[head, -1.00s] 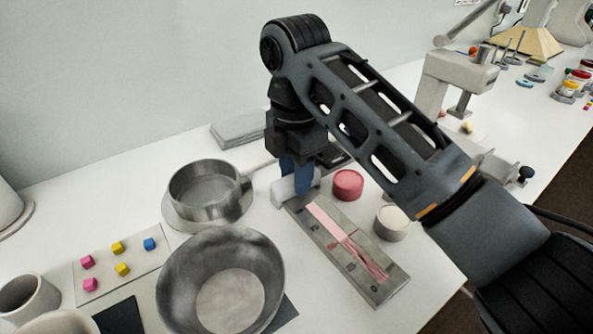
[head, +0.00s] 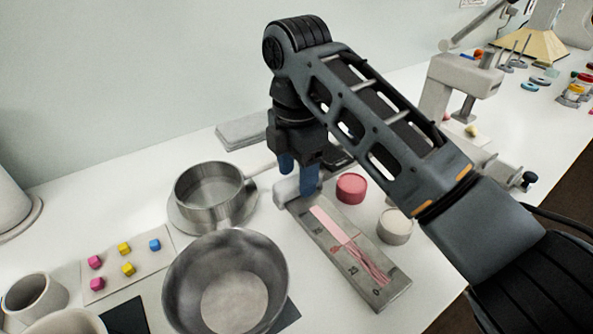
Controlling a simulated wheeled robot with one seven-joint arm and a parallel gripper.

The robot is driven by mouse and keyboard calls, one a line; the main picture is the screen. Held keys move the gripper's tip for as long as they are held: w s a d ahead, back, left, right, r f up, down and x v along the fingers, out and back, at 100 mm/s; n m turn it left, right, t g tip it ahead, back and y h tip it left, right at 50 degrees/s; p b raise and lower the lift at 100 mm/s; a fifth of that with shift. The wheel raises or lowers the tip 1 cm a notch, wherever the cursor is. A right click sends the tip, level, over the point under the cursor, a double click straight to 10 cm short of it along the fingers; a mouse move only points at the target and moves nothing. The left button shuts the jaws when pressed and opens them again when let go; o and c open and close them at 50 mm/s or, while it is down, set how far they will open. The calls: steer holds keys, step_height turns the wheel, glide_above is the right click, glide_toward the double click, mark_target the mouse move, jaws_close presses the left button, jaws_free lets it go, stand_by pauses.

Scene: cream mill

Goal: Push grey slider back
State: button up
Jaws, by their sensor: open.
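The grey slider (head: 286,192) is a pale block lying across the far end of a flat grey gauge block (head: 322,239). A pink smear (head: 345,238) runs along the gauge's groove, pale at the far end and streaked darker towards the near end. My gripper (head: 298,176) is low over the slider, pointing down, with its blue fingers apart. One finger is in front of the slider and the other is behind it, so the slider is partly hidden. I cannot tell whether either finger touches it.
A red round tub (head: 351,188) and a cream tub (head: 395,226) stand just right of the gauge. A steel pan (head: 208,194) and a large metal bowl (head: 226,237) stand to its left. A grey stand (head: 437,95) is at the back right.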

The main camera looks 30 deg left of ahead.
mark_target(297, 176)
step_height(297, 176, up, 7)
steer(key=shift+r+p, duration=0.2)
steer(key=shift+p, duration=0.1)
stand_by(0.5)
